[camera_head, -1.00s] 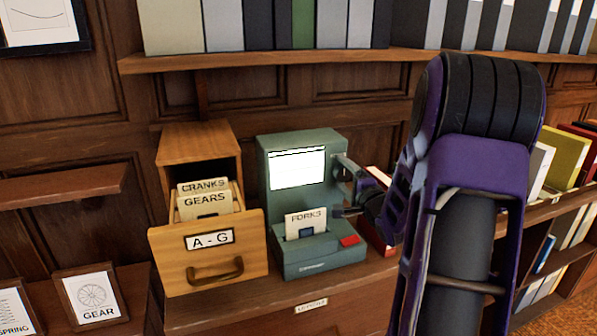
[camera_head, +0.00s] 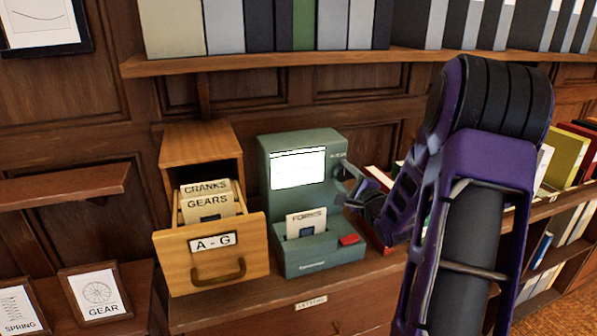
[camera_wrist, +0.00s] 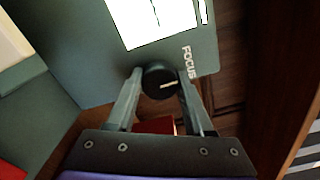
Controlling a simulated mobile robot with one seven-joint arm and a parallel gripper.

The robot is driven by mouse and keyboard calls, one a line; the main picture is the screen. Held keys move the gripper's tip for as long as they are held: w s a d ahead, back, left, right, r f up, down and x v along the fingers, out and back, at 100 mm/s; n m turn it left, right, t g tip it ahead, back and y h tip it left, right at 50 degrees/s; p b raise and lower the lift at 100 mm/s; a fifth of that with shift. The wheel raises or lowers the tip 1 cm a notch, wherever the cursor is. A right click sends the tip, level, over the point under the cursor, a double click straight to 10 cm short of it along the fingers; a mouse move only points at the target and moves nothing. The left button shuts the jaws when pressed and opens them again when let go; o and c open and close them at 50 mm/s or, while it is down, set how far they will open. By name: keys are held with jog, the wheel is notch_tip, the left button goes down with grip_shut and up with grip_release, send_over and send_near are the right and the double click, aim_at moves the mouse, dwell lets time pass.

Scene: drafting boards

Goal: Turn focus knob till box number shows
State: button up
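A green microfiche-type viewer (camera_head: 324,252) stands on the wooden cabinet with its lit white screen (camera_head: 297,168) facing out. No number can be read on the screen; a thin dark line shows on it in the wrist view (camera_wrist: 155,15). The round black focus knob (camera_wrist: 160,80), with a white pointer mark, is beside the word FOCUS on the viewer. My gripper (camera_wrist: 160,76) has one finger on each side of the knob, and the fingertips appear to touch it. In the head view my gripper (camera_head: 345,183) is at the viewer's right side, partly hiding the knob.
A card marked FORKS (camera_head: 306,222) stands in the viewer's slot near a red button (camera_head: 349,239). An open A-G drawer (camera_head: 215,265) with cards is close on the left. Books (camera_head: 566,160) stand on the right; a shelf (camera_head: 300,61) runs above.

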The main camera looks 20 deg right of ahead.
grip_shut()
jog(key=shift+f+n+b, duration=0.25)
jog(key=shift+n+b, duration=0.55)
jog(key=shift+b, duration=0.15)
jog(key=shift+n+b, duration=0.6)
jog(key=shift+n, duration=0.2)
jog(key=shift+r+n+b, duration=0.1)
jog(key=shift+n+b, duration=0.6)
jog(key=shift+n, duration=0.5)
jog(key=shift+r, duration=0.15)
